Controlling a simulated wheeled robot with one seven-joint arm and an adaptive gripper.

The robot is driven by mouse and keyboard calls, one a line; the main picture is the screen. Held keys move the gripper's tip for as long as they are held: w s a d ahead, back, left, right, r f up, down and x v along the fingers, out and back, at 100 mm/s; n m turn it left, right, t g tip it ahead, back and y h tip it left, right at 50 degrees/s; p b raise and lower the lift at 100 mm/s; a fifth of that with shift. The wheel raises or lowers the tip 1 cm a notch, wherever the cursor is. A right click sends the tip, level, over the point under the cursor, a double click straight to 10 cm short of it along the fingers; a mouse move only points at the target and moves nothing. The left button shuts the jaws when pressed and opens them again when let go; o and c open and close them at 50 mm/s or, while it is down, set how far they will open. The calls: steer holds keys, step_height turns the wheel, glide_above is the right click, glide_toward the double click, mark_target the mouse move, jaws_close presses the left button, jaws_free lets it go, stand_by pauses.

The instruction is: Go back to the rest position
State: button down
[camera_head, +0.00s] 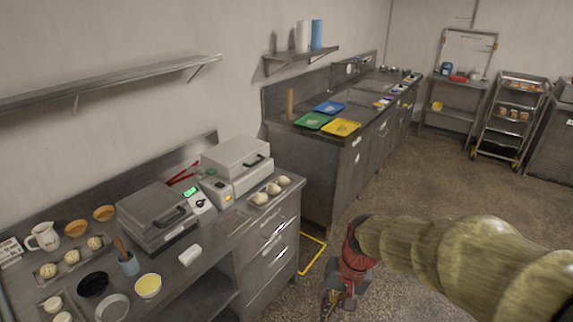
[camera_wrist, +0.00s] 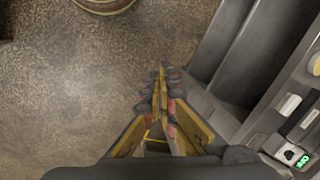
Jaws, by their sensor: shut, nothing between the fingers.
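My gripper (camera_wrist: 160,88) is shut and empty in the wrist view, its yellow and dark fingers meeting at the tips above the speckled floor. In the head view my gripper (camera_head: 338,296) hangs below the red wrist at the lower middle, small and partly unclear. It is in front of the steel counter's right end, apart from it. My arm, in a tan ribbed cover, reaches in from the right edge.
The near counter (camera_head: 225,232) holds two closed irons, bowls, a white jug (camera_head: 43,237) and trays of dough balls. A farther counter (camera_head: 345,160) carries coloured trays. A wheeled rack (camera_head: 508,115) stands back right. Open floor (camera_head: 430,180) lies between.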

steer(key=s+d+r+n+t+h, duration=0.1)
steer(key=s+d+r+t, duration=0.1)
steer(key=s+d+r, duration=0.2)
steer(key=s+d+r+t+h, duration=0.1)
steer(key=s+d+r+t, duration=0.2)
steer(key=s+r, duration=0.6)
steer(key=shift+s+d+r+n, duration=0.15)
steer(key=shift+d+r+n, duration=0.25)
steer(key=shift+d+r, duration=0.4)
steer(key=shift+f, duration=0.1)
